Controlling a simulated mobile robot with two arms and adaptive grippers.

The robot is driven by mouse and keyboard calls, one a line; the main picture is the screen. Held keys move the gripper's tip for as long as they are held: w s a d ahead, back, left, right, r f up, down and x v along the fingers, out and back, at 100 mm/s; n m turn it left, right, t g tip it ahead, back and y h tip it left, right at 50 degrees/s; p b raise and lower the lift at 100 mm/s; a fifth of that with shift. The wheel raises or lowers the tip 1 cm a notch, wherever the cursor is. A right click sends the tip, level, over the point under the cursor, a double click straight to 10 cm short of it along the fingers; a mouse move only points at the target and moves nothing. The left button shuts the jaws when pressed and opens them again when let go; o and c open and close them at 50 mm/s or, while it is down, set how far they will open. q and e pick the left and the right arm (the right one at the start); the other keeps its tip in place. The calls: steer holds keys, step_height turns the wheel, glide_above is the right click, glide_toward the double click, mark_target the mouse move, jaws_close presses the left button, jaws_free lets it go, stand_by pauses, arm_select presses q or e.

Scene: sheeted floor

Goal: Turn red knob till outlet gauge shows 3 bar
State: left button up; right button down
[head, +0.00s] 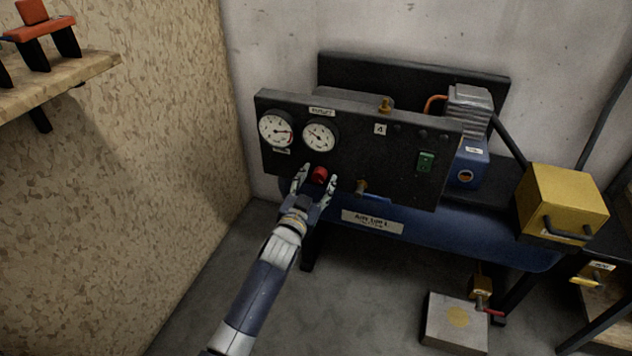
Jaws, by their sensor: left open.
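The red knob (320,175) sits low on the front of a black panel (345,130). Two round white gauges are above it: a left gauge (276,128) and a right gauge (319,136), the right one directly over the knob with a label plate on top. The gauge numbers and exact needle readings are too small to tell. My left gripper (318,181) is open, with one finger on each side of the red knob. I cannot tell whether the fingers touch it. My right gripper is not in view.
A blue tank (450,232) lies under the panel. A brass fitting (362,186) sticks out right of the knob, and a green switch (426,162) is farther right. A yellow box (562,203) stands at the right. A wooden shelf (60,80) juts in at upper left.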

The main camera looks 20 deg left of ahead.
arm_select(q)
steer(key=shift+s, duration=0.15)
steer(key=s, duration=1.1)
steer(key=shift+s+a, duration=0.25)
steer(key=shift+s, duration=0.15)
